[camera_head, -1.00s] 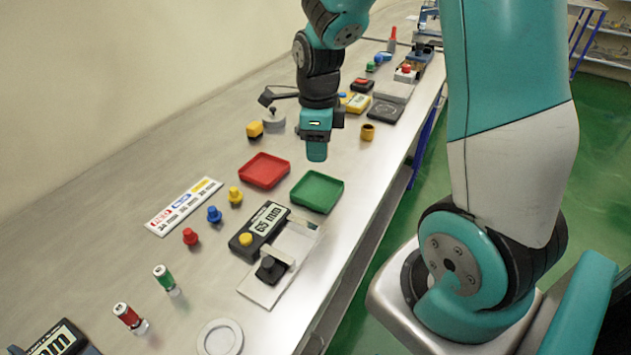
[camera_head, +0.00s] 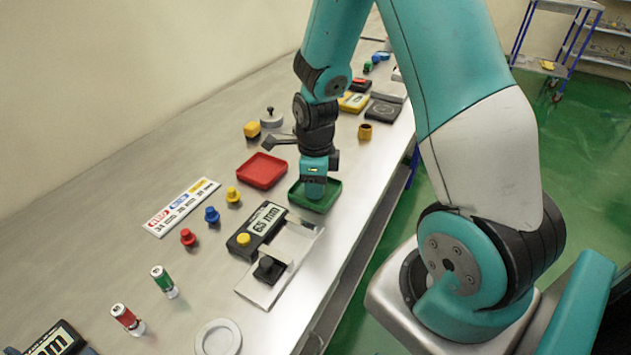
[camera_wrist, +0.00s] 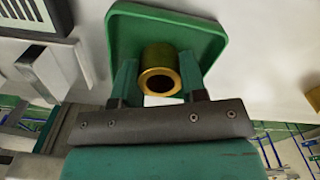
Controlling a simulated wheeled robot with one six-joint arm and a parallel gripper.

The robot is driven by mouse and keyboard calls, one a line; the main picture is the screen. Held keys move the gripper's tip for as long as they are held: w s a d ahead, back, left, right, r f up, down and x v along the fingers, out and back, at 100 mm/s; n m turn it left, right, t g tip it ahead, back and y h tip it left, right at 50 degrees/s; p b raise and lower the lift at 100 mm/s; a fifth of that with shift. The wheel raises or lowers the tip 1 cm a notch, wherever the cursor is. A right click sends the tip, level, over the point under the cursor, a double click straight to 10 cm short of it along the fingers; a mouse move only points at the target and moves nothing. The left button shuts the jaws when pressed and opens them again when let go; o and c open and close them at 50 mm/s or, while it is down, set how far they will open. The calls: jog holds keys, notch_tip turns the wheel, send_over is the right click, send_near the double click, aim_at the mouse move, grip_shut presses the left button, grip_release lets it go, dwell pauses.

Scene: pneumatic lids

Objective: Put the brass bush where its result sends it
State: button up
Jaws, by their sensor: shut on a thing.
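My gripper (camera_wrist: 160,88) is shut on the brass bush (camera_wrist: 160,60), a short hollow cylinder between the two teal fingers in the wrist view. Behind the bush is the green tray (camera_wrist: 122,38). In the head view my gripper (camera_head: 314,196) is over the green tray (camera_head: 333,205), low down at its middle, and it hides the bush. I cannot tell whether the bush touches the tray floor. The red tray (camera_head: 262,171) is empty to the left of the green one. The gauge (camera_head: 257,229) in front reads 65 mm.
A printed card (camera_head: 182,206) lies left of the red, blue and yellow knobs. A second brass-coloured ring (camera_head: 365,131) stands behind the green tray. Green (camera_head: 165,281) and red (camera_head: 127,318) plug gauges stand front left.

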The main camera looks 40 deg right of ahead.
jog(key=o, duration=0.8)
notch_tip(320, 180, up, 11)
jog(key=s+a+r+n+y, duration=0.1)
jog(key=s+a+r+n, duration=0.2)
jog(key=n, duration=0.8)
jog(key=s+a+r+n+y, duration=0.1)
jog(key=s+a+r+n, duration=0.2)
jog(key=s+a+n, duration=0.5)
jog(key=s+a+r+n+y, duration=0.2)
jog(key=s+a+n, duration=0.3)
jog(key=a+n, duration=0.4)
jog(key=shift+s+a+r+n, duration=0.15)
jog(key=shift+r+n, duration=0.1)
jog(key=shift+n, duration=0.9)
jog(key=shift+w+a+r+n, duration=0.1)
jog(key=shift+r+n, duration=0.1)
jog(key=shift+n, duration=0.9)
jog(key=shift+s+a+r+n, duration=0.15)
jog(key=shift+r+n, duration=0.1)
jog(key=shift+n, duration=0.9)
jog(key=shift+w, duration=0.1)
